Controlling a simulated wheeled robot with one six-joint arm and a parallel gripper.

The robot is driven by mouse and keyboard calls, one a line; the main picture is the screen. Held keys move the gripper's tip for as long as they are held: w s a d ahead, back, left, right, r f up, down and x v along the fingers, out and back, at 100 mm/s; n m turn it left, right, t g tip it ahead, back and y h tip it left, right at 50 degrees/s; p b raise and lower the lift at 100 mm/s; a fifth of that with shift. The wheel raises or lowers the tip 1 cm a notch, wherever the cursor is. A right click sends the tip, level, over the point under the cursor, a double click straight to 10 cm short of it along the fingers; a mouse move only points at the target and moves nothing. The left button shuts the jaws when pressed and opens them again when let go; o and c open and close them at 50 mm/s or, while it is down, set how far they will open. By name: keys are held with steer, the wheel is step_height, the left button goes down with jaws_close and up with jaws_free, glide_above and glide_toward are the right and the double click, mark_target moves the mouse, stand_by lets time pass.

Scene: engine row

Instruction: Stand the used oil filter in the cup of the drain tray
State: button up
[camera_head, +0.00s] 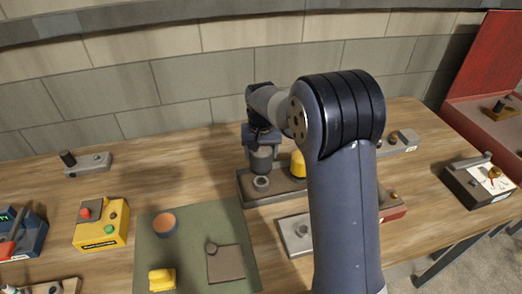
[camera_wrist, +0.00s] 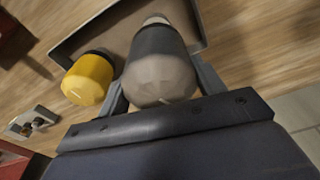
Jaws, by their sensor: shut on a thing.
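My gripper (camera_head: 261,150) is shut on a grey oil filter with a darker band (camera_head: 262,163). The filter is roughly upright over the left part of the drain tray (camera_head: 280,199). A small pale ring, likely the cup (camera_head: 261,183), shows just below it. In the wrist view the filter (camera_wrist: 160,78) fills the space between the fingers, and a pale round part (camera_wrist: 156,19) shows beyond its far end. Whether the filter touches the cup cannot be told.
A green mat (camera_head: 187,252) with a round orange-rimmed dish (camera_head: 164,224), a brown pad (camera_head: 226,264) and a yellow block (camera_head: 162,279) lies front left. A yellow button box (camera_head: 101,223) is further left. A grey plate (camera_head: 296,236) lies before the tray. My arm hides the tray's right part.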

mark_target(261, 148)
steer(key=shift+f+b, duration=1.95)
steer(key=shift+f, duration=1.05)
steer(key=o, duration=1.1)
steer(key=r, duration=0.3)
steer(key=s+r+b, duration=0.1)
steer(key=r, duration=0.6)
steer(key=shift+s+r+b, duration=0.15)
steer(key=shift+r+b, duration=0.2)
